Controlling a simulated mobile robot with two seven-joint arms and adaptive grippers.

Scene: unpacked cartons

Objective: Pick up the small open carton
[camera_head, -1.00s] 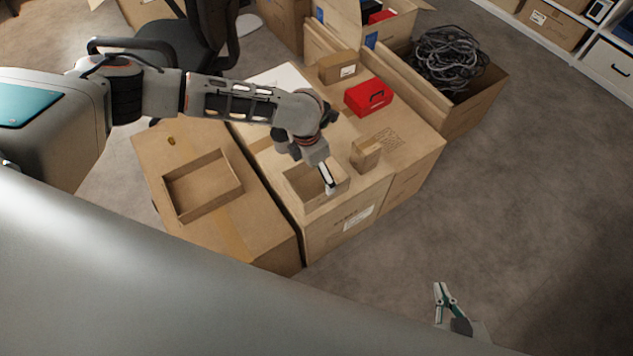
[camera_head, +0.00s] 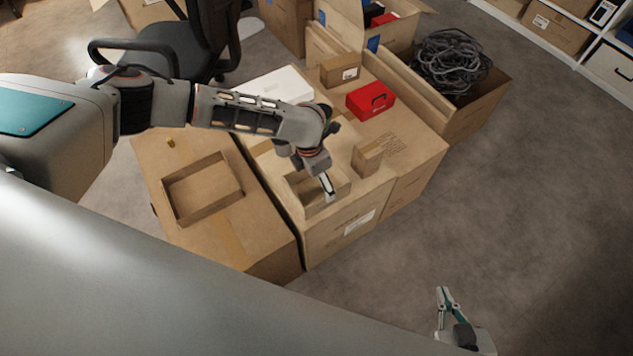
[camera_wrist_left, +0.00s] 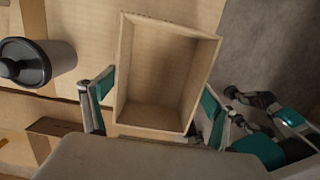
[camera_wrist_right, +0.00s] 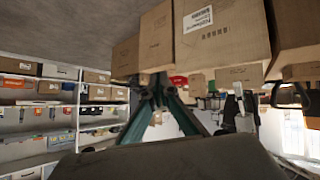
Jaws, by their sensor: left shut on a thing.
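The small open carton (camera_head: 306,190) is at the front of the middle large box. In the left wrist view the carton (camera_wrist_left: 160,75) is open side up and fills the space between the fingers. My left gripper (camera_head: 328,188) is shut on it, with its fingers (camera_wrist_left: 156,105) against two opposite outer sides. I cannot tell whether its base is clear of the box top. My right gripper (camera_head: 446,293) is far off at the lower right, over the floor. Its fingertips (camera_wrist_right: 160,82) meet and hold nothing.
A shallow open tray (camera_head: 180,212) lies on the left large box (camera_head: 260,248). A small closed box (camera_head: 367,158) and a red case (camera_head: 371,100) are right of the carton. A dark-lidded container (camera_wrist_left: 40,62) is beside it. The floor (camera_head: 520,210) at right is clear.

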